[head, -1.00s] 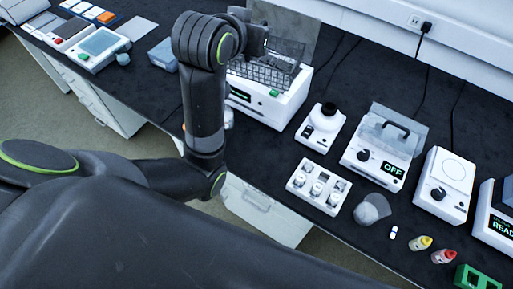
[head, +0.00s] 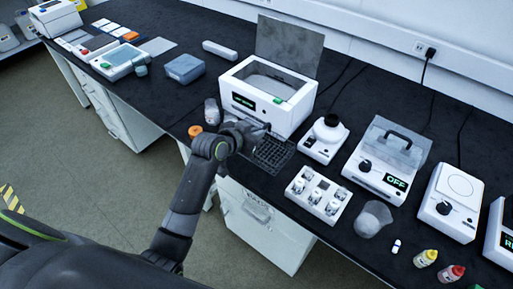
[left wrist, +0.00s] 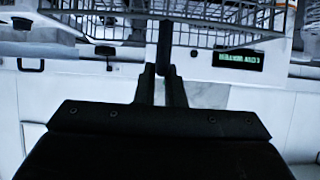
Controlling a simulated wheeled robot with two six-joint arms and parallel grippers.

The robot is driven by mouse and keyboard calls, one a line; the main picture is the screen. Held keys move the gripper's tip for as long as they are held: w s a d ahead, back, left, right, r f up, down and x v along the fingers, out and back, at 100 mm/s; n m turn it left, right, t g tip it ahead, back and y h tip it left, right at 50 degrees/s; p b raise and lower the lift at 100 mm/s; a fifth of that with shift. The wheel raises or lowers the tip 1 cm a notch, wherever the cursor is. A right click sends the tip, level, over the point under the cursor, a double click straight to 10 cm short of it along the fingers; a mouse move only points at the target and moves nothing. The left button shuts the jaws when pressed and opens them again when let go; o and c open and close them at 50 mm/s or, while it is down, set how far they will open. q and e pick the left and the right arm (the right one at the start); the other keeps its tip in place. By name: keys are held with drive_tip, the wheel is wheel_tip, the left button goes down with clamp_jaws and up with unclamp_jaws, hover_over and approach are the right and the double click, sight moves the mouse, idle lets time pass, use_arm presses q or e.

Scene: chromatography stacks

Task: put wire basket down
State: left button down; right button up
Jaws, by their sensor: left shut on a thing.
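The wire basket (head: 273,153), a dark mesh tray, is in front of the open white bath (head: 251,103) in the head view. It also spans the top of the left wrist view (left wrist: 215,12). My left gripper (head: 262,131) is at the basket's left side; its jaws show in the left wrist view (left wrist: 164,72), shut on the basket's dark upright handle. The arm and gripper hide part of the basket. I cannot tell whether its underside touches the bench. My right gripper is not in view.
The bath's lid (head: 289,47) stands open behind it. A white device with a black knob (head: 324,137) and a vial rack (head: 318,195) are to the right. A clear bottle (head: 211,112) and orange ring (head: 195,131) are to the left. The black bench's front edge is close.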

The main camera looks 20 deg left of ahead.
use_arm(q)
drive_tip(key=shift+f, duration=2.45)
drive_tip(key=shift+f, duration=0.15)
drive_tip(key=c, duration=1.5)
unclamp_jaws()
drive_tip(key=shift+r, duration=0.2)
drive_tip(key=v, duration=1.2)
drive_tip(key=shift+f, duration=0.15)
